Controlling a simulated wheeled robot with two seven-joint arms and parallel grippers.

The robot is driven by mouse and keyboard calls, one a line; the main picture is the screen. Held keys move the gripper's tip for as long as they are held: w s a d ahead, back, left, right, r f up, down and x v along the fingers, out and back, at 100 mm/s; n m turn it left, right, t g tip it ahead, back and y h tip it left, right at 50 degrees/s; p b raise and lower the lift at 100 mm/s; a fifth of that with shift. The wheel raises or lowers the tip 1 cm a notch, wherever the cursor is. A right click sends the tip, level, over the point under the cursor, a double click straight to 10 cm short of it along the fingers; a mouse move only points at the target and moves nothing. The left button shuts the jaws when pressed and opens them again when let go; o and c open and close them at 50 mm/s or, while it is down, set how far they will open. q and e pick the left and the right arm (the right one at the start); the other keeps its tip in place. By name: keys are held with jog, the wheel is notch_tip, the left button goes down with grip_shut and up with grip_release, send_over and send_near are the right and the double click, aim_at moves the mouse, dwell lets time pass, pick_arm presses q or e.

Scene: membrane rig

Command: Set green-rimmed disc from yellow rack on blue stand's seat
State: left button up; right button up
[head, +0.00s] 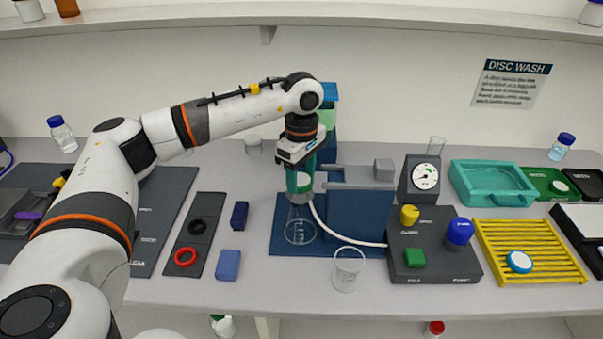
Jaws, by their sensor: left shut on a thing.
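My left gripper (301,186) points down at the blue stand (356,214) and is shut on the green-rimmed disc (304,180), which shows as a small white and green patch between the fingers. The disc is upright or steeply tilted, just above the clear flask on the stand's blue base. The stand's seat is hidden by the gripper, so I cannot tell whether the disc touches it. The yellow rack (556,264) at the right holds a blue-rimmed white disc (519,262). My right gripper is out of view.
A white hose runs from the stand toward the dark pump box (432,268) with coloured knobs. A glass beaker (347,270) stands in front of the stand. A teal tray (493,183) and a green tray (545,183) sit at the back right. Bare bench lies at the front left.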

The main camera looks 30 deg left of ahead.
pick_arm(q)
jog(key=shift+f, duration=0.1)
jog(key=o, duration=1)
jog(key=shift+o, duration=0.2)
notch_tip(320, 180, up, 12)
jog(key=b, duration=0.2)
